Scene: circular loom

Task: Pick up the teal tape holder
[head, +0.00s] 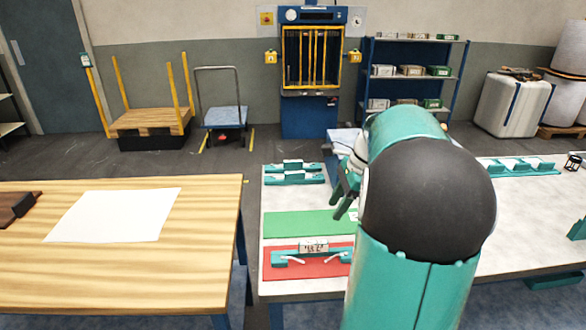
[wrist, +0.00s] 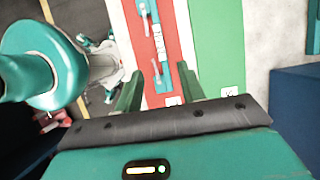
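A teal holder (head: 290,259) with a white labelled block and two pale arms lies on the red mat (head: 330,271) on the white table. It also shows in the wrist view (wrist: 163,80), lengthwise between my fingers in the picture. My gripper (wrist: 160,72) is open, with nothing between its fingertips. In the head view, my gripper (head: 345,192) hangs above the green mat's right side, partly hidden by my arm. The gap between fingers and holder is hard to judge. More teal holders (head: 293,172) lie behind the green mat, so which one is the tape holder is unclear.
More teal pieces (head: 520,166) lie on the table's right part. A wooden table (head: 120,265) with a white sheet (head: 115,215) stands left, across a narrow gap. My arm hides the table's middle.

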